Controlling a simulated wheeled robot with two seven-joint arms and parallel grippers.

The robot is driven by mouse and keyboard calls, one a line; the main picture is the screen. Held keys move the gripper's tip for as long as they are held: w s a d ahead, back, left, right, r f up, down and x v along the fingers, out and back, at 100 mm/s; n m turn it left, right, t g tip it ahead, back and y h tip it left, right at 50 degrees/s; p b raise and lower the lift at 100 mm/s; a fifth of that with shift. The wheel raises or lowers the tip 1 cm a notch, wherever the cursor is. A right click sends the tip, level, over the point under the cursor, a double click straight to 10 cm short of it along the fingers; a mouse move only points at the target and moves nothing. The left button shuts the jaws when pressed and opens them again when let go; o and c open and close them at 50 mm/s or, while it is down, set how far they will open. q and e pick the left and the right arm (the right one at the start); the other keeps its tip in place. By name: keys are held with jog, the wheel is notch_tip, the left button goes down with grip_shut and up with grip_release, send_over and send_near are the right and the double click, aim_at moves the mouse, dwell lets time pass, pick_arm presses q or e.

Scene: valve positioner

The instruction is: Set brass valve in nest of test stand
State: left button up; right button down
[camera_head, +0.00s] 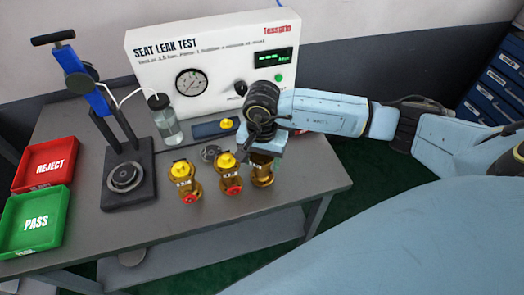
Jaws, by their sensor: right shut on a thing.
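Three brass valves are on the grey table. The left valve (185,184) and the middle valve (228,178) stand upright, each with a yellow top and a red part low on its front. The right valve (262,177) is under my right gripper (263,154), which is shut on its upper part and hides its top. I cannot tell whether this valve touches the table. The test stand (145,191) is black with a blue lever arm, left of the valves. Its round nest (125,176) looks empty. My left gripper is not in view.
A white seat leak test unit (222,78) with a gauge stands at the back. A clear bottle (168,126) stands before it. A red reject tray (45,164) and a green pass tray (33,220) are at the left. The table front is clear.

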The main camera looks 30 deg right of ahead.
jog(key=shift+w+f, duration=0.1)
jog(key=shift+f, duration=0.2)
jog(key=shift+f, duration=0.1)
jog(key=shift+c, duration=2)
grip_release()
jog(key=shift+f, duration=0.15)
